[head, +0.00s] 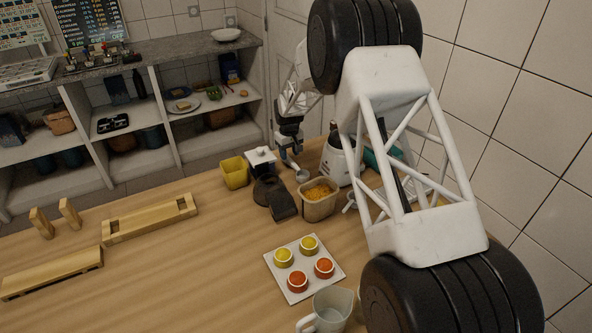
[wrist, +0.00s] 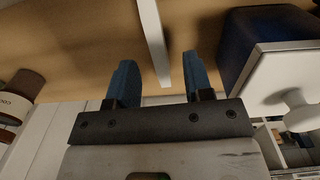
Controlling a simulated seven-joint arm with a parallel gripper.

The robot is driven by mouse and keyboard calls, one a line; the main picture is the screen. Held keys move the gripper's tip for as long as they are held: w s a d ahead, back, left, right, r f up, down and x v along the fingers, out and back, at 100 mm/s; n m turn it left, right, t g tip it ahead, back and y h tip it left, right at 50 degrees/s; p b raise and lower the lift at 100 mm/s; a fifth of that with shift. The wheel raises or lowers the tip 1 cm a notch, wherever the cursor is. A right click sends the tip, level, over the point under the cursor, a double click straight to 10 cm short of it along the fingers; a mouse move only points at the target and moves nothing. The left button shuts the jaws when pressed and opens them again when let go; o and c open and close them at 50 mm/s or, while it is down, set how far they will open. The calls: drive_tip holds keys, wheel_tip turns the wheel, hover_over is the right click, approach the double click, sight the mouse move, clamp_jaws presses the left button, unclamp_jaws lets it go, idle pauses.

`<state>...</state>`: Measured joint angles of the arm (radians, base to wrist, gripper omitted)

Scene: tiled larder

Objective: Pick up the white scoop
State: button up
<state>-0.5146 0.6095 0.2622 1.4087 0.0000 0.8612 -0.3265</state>
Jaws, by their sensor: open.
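The white scoop shows in the wrist view as a long pale bar (wrist: 153,38), its end lying between the fingers of my gripper (wrist: 159,62). A gap shows between the bar and each blue fingertip, so my gripper is open around it. In the head view my gripper (head: 289,150) is small and points down at the back of the table. A small pale round cup (head: 302,175) shows just below it and looks like the scoop's bowl. I cannot tell whether the scoop rests on the table.
A white-lidded box (head: 261,158), a yellow tub (head: 235,172), a dark scale-like object (head: 275,197), an orange-filled tub (head: 319,200) and a white canister (head: 336,160) crowd around my gripper. A tray of small cups (head: 304,268) and a jug (head: 331,308) stand nearer. Bare wood lies left of the tray.

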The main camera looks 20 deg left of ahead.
sight(290, 159)
drive_tip(key=shift+w+f, duration=0.1)
drive_tip(key=shift+f, duration=1.95)
drive_tip(key=shift+c, duration=0.3)
clamp_jaws()
